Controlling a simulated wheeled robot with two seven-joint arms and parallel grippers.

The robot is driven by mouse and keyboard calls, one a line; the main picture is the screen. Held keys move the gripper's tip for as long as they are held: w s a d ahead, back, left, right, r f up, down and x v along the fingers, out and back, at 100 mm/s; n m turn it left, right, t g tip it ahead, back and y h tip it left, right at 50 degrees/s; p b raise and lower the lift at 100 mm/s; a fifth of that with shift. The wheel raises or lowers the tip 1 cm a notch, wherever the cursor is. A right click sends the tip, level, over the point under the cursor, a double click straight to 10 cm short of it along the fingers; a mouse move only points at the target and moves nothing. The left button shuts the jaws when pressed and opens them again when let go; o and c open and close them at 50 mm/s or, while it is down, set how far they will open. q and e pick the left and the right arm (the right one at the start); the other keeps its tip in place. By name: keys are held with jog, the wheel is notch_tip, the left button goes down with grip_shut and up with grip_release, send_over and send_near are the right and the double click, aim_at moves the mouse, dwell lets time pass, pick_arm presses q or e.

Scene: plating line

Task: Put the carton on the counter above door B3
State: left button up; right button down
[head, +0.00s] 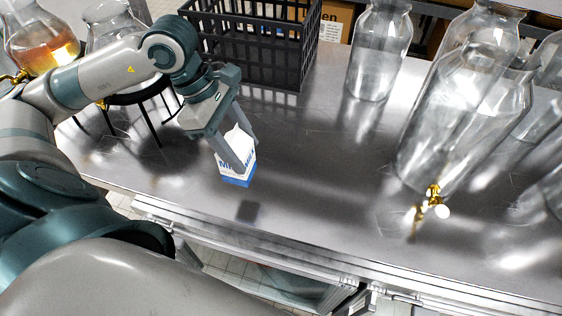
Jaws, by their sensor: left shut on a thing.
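The carton (238,180) is white and blue with lettering on its side, a little left of the picture's middle. My left gripper (243,150) comes down from above and is shut on the carton, its fingers on either side of the upper part. A dark patch on the metal counter (310,150) in front of the carton looks like its shadow, so the carton appears to be held above the surface. The doors below the counter's front edge show only in part, and I cannot read a B3 label. My right gripper is not in view.
A black crate (262,45) stands behind the carton. Large glass jars, one with a brass tap (435,194), fill the right side. A black wire stand (140,98) and a dispenser with amber liquid (40,45) are at left. The middle front counter is clear.

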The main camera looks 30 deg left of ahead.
pick_arm(q)
jog(key=shift+w+d+f+p, duration=0.25)
jog(key=shift+w+d+p, duration=0.05)
jog(key=shift+w+p, duration=0.15)
jog(key=shift+w+d+f+p, duration=0.2)
jog(key=shift+w+d+p, duration=0.1)
jog(key=shift+w, duration=0.15)
jog(key=w+d+f, duration=0.3)
jog(key=w+f, duration=0.1)
jog(key=w, duration=0.2)
jog(key=shift+w+d+f+p, duration=0.2)
jog(key=shift+w+f+p, duration=0.05)
jog(key=shift+f+p, duration=0.05)
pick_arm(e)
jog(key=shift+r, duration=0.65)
pick_arm(q)
jog(key=shift+f+b, duration=0.7)
jog(key=shift+f, duration=1.35)
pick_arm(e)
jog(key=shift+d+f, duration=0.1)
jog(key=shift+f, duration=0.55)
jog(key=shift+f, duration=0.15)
pick_arm(q)
jog(key=o, duration=1.5)
jog(key=shift+f, duration=0.1)
jog(key=shift+a+r, duration=0.1)
jog(key=shift+r, duration=0.1)
